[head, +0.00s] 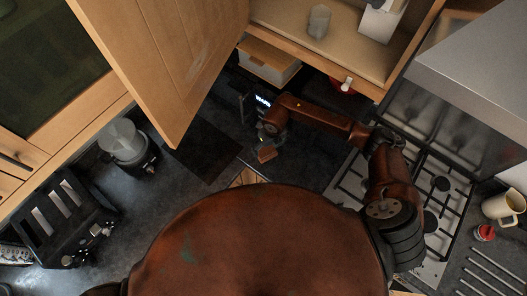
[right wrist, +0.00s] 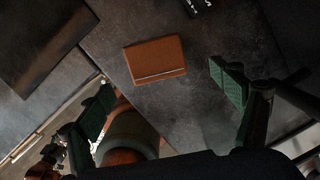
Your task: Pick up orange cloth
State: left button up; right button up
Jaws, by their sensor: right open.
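The orange cloth (right wrist: 155,58) looks like a small folded brown-orange rectangle lying flat on the dark countertop in the right wrist view. It also shows in the head view (head: 266,154), just below my right gripper (head: 268,136). In the right wrist view my right gripper (right wrist: 165,92) has its two green-padded fingers spread wide apart. The cloth lies between and beyond the fingertips, with nothing held. My left gripper is not in view.
An open wooden cabinet door (head: 165,60) hangs left of my right arm. A gas stove (head: 440,185) is at the right, with a mug (head: 503,207) beyond it.

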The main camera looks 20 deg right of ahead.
aim_at(266, 152)
jog(key=shift+w+a+f+p, duration=0.15)
jog(key=shift+f+p, duration=0.3)
jog(key=shift+f, duration=0.35)
jog(key=f, duration=0.1)
jog(key=f+p, duration=0.1)
jog(key=f, duration=0.1)
jog(key=shift+w+a+f, duration=0.15)
jog(key=shift+w+a, duration=0.15)
jog(key=shift+f, duration=0.45)
jog(key=c, duration=1.2)
jog(key=shift+r, duration=0.15)
jog(key=shift+c, duration=0.2)
